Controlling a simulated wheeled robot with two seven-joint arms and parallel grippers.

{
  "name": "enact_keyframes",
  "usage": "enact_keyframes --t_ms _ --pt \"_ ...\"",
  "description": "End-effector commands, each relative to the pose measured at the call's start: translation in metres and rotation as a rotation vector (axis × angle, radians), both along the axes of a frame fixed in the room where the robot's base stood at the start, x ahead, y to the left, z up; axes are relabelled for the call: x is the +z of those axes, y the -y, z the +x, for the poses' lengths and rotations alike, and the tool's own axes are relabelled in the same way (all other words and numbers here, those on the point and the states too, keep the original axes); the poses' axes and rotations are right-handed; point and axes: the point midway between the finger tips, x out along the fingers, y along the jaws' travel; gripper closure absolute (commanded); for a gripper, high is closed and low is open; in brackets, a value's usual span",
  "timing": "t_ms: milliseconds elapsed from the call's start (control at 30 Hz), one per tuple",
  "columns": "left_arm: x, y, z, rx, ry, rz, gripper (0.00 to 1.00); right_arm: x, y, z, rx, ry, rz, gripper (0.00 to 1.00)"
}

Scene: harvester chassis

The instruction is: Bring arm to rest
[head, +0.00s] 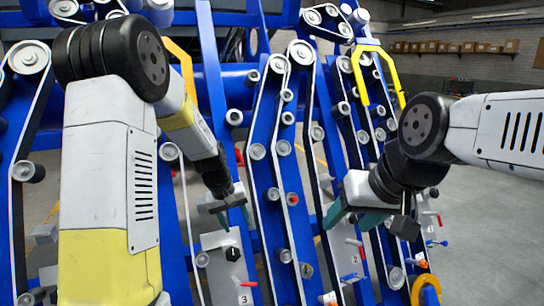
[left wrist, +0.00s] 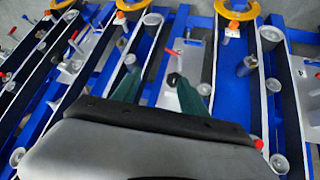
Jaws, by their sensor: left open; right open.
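The blue harvester chassis (head: 265,190) fills the middle of the head view, with belts and metal rollers along its slanted beams. My left gripper (head: 234,222) is open in front of a grey plate marked 3 (head: 222,272), just above a black knob (head: 233,254). In the left wrist view, its two green fingers (left wrist: 160,85) are apart, and the black knob (left wrist: 172,78) shows between them; I see nothing held. My right gripper (head: 352,224) is open and appears empty, its green fingers in front of the beam above the plate marked 2 (head: 352,262).
Red levers (head: 356,282) stick out from the plates near both grippers. A yellow handle (head: 375,68) stands at the upper right, and a yellow-orange ring (head: 424,283) lies low at the right. Open grey floor (head: 490,225) lies to the right. Boxes line a far wall shelf (head: 455,47).

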Motion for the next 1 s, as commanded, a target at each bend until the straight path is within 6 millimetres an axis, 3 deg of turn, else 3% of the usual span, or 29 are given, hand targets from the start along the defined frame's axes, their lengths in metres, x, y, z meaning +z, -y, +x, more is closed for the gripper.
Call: enact_keyframes --t_ms 33,200,500,800,1000 --pt "0.024 -0.002 -0.011 -0.013 0.025 -0.004 0.49 0.000 0.000 0.000 0.000 0.000 0.000 0.43" --pt "0.085 -0.008 -0.053 -0.062 0.091 -0.008 0.49 0.000 0.000 0.000 0.000 0.000 0.000 0.43" --pt "0.157 -0.020 -0.144 -0.148 0.209 0.018 0.49 0.000 0.000 0.000 0.000 0.000 0.000 0.43" --pt "0.185 -0.030 -0.230 -0.215 0.312 0.074 0.49 0.000 0.000 0.000 0.000 0.000 0.000 0.43" --pt "0.186 -0.033 -0.256 -0.235 0.342 0.101 0.49 0.000 0.000 0.000 0.000 0.000 0.000 0.43"
